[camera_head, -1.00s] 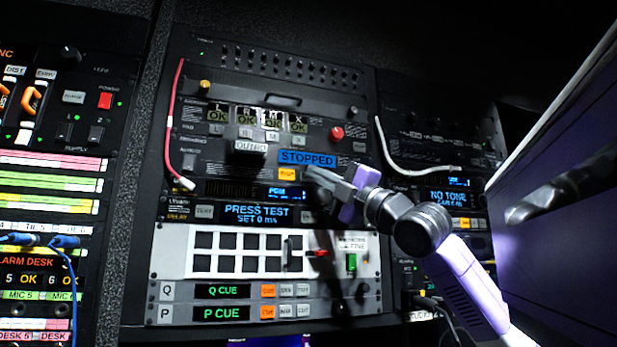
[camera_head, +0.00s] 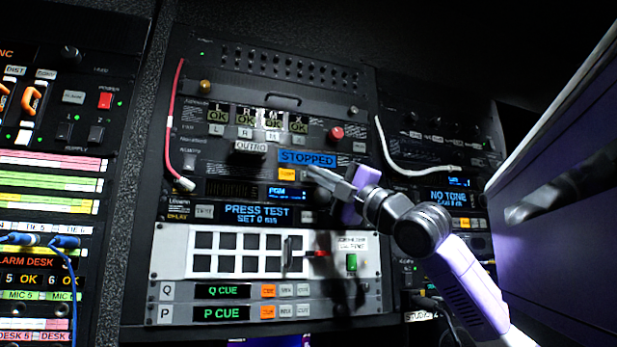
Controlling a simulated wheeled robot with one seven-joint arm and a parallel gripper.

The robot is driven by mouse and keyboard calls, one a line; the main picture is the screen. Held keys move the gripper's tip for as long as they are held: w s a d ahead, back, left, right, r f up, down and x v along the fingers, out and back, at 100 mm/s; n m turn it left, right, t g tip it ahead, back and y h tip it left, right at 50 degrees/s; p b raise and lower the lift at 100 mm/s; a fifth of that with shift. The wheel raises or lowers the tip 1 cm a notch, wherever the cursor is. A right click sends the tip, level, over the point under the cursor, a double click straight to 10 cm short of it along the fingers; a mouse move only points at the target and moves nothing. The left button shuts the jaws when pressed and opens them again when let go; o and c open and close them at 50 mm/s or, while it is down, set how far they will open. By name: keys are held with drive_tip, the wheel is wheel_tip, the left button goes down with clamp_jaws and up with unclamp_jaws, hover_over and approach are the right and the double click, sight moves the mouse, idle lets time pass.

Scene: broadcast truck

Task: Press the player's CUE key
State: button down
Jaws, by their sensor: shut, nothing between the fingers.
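The player panel has a blue display (camera_head: 307,158) reading STOPPED. A lit yellow key (camera_head: 287,174) sits just below it; its lettering is too small to read surely. My gripper (camera_head: 314,173) is shut and empty, with its tips just right of the yellow key, in front of the panel. I cannot tell whether the tips touch the panel. I cannot make out a key clearly marked CUE on the player; my gripper hides part of the panel to the right of the yellow key.
A red cable (camera_head: 170,120) and a white cable (camera_head: 390,155) hang beside the player. A purple-grey cabinet (camera_head: 570,230) stands close on the right.

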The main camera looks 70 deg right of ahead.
drive_tip(key=shift+w+d, duration=0.3)
drive_tip(key=shift+d, duration=0.05)
drive_tip(key=shift+w+d+p, duration=0.2)
drive_tip(key=shift+d+p, duration=0.05)
drive_tip(key=shift+p, duration=0.2)
idle(0.5)
drive_tip(key=shift+s+a, duration=0.1)
idle(0.3)
drive_tip(key=shift+s+a+b, duration=0.3)
drive_tip(key=shift+s+a, duration=0.1)
drive_tip(key=shift+a, duration=0.1)
drive_tip(key=s+a+b, duration=0.1)
drive_tip(key=s+a, duration=0.2)
drive_tip(key=shift+s+a, duration=0.1)
drive_tip(key=shift+a, duration=0.3)
idle(1.1)
